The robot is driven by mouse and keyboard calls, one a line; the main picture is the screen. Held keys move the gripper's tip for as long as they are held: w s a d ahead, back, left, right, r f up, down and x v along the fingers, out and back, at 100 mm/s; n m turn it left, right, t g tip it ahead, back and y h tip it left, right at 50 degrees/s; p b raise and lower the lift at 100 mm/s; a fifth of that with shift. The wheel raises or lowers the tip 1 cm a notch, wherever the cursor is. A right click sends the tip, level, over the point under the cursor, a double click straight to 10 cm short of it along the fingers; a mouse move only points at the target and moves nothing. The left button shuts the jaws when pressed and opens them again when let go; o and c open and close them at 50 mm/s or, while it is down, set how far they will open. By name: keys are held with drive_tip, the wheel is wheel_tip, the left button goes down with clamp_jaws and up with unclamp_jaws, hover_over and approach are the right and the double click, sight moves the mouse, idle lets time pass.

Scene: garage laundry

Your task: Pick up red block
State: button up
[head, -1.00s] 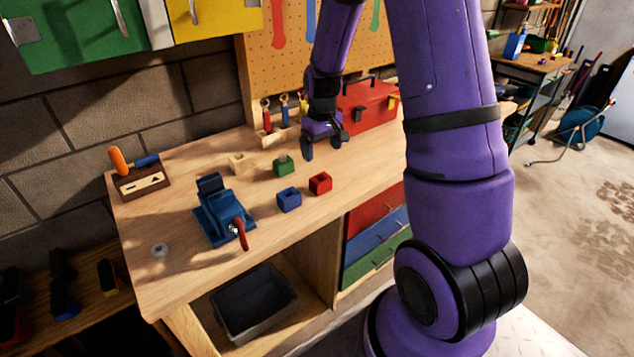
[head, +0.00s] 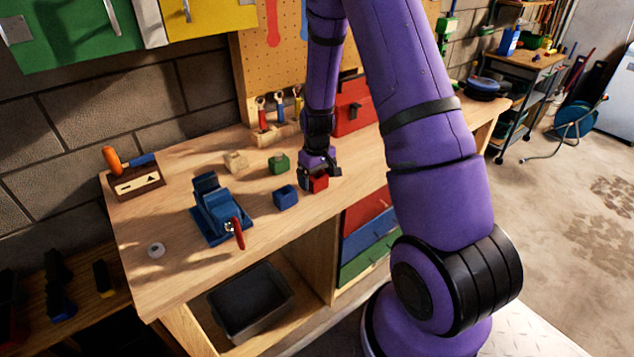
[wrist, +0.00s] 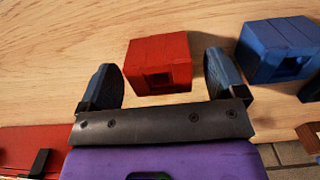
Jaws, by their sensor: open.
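The red block (head: 319,182) sits on the wooden workbench, at the tip of my arm. In the wrist view the red block (wrist: 158,62) lies between and just ahead of my two spread fingers, with a square hole in its near face. My gripper (wrist: 163,80) is open, with a finger on either side of the block; a gap shows on both sides. In the head view my gripper (head: 315,176) is down at the block and partly overlaps it.
A blue block (head: 286,197) is close by; it also shows beside my finger in the wrist view (wrist: 280,48). A green block (head: 279,164), a tan block (head: 235,161) and a blue vise (head: 218,211) stand to the left. A red toolbox (head: 354,107) stands behind.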

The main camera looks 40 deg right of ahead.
drive_tip(key=shift+f, duration=0.2)
drive_tip(key=c, duration=1)
drive_tip(key=shift+r, duration=0.15)
